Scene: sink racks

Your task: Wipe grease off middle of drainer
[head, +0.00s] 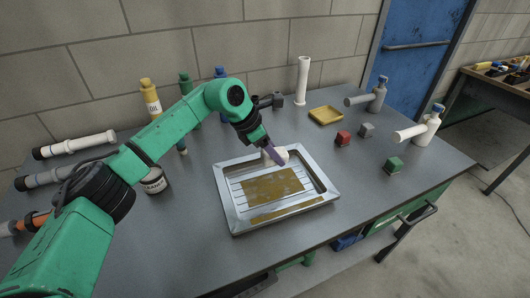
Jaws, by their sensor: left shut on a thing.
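The drainer (229,208) is a shallow silver metal tray with ribs, lying flat on the grey workbench. A brown grease patch (272,186) covers the middle of it, with paler spots in it. Another brown grease strip (290,208) lies along its near side. My left gripper (270,151) reaches down over the far side of the drainer. It is shut on a white wiping pad (282,155), which is partly hidden by the fingers. The pad is beyond the middle patch; I cannot tell whether it touches the drainer. My right gripper is not in view.
A yellow tray (325,115), a red block (343,138), a green block (394,165) and grey-white pipe fittings (427,127) stand to the right. A white tube (303,81) stands behind. A can (153,180) and a yellow oil bottle (150,97) are left, near my arm.

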